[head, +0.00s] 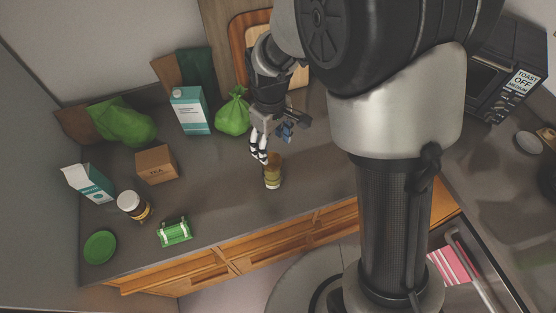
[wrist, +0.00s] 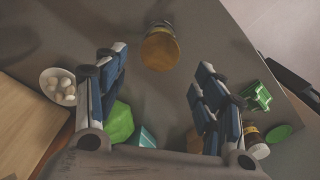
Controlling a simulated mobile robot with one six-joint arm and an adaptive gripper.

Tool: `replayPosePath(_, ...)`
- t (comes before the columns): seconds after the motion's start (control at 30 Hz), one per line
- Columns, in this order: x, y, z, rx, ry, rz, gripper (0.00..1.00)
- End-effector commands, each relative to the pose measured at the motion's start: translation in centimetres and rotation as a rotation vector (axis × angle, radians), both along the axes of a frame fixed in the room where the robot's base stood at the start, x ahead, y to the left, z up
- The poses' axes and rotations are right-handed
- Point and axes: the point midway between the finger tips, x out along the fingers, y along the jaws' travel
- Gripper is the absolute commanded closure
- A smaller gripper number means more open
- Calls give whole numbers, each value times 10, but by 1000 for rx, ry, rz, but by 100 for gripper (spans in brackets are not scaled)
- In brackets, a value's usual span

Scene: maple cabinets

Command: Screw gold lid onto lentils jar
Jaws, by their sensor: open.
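A small jar (head: 273,180) with a gold-brown round top stands near the front edge of the counter in the head view. In the wrist view its round gold face (wrist: 160,50) is turned toward the camera, with the jar body (wrist: 160,24) partly visible behind it. I cannot tell whether this gold face is a lid seated on the jar or the jar's contents. My gripper (head: 272,140) is open and empty, close behind the jar in the head view. In the wrist view my gripper (wrist: 162,70) has its fingers spread, with the jar beyond the tips.
Left on the counter are a white-lidded jar (head: 130,203), a green item (head: 174,232), a green disc (head: 99,247), a tea box (head: 156,164) and cartons (head: 190,110). A green bag (head: 232,115) stands near my gripper. A bowl (wrist: 57,86) holds several pale round things.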

Motion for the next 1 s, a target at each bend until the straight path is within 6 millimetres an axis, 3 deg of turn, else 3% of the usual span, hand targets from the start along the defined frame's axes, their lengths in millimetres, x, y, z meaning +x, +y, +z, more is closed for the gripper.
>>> replayPosePath(0.37,0,1,-15,0,0,21,37)
replayPosePath(1.0,0,0,-64,-1,-1,19,37)
